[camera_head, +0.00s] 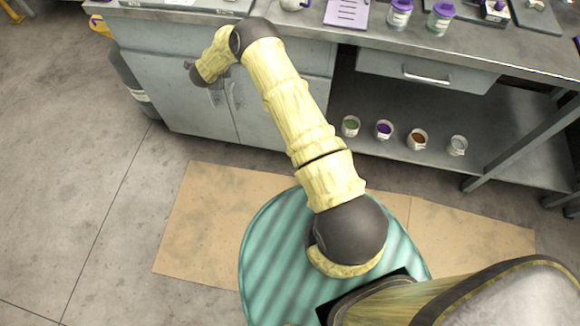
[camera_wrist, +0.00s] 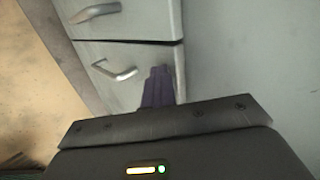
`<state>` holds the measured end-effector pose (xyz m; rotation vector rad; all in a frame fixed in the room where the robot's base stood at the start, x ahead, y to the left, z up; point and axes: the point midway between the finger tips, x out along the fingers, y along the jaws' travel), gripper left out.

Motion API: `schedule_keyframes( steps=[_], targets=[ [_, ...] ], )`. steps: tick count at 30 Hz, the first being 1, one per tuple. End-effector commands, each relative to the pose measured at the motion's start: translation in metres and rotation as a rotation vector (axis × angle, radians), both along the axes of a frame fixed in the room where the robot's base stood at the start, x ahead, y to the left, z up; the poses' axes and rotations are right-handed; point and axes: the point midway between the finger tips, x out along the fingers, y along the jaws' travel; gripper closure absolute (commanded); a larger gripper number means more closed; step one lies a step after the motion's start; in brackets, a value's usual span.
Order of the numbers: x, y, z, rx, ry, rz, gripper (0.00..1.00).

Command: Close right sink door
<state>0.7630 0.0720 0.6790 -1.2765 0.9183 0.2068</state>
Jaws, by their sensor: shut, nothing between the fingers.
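The right sink door (camera_head: 262,112) is a grey-blue panel under the bench, beside the left door (camera_head: 175,95). In the head view it looks flush or nearly so; I cannot tell whether a small gap stays. The wrist view shows the right door (camera_wrist: 137,58) with its bar handle below the left door (camera_wrist: 150,22). My gripper (camera_wrist: 158,88) is shut and empty, its dark fingertips in front of or against the right door near its handle (camera_wrist: 115,70). Contact is unclear. In the head view the arm hides the fingers.
A drawer (camera_head: 425,72) sits right of the cabinet, above an open shelf with several small jars (camera_head: 418,138). The bench top (camera_head: 320,40) carries bottles and tools. A tan mat (camera_head: 205,225) lies on the floor. A dark cylinder (camera_head: 130,85) stands left of the cabinet.

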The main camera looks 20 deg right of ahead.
Motion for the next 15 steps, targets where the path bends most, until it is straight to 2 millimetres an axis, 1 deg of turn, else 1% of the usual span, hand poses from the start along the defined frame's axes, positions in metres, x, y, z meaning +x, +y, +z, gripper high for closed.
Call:
schedule_keyframes(
  steps=[1, 15],
  targets=[
    [0.0038, -0.0059, 0.0031, -0.007, -0.01, -0.002, 1.0],
    [0.0066, -0.0092, 0.0066, -0.015, -0.019, -0.002, 1.0]
  ],
)
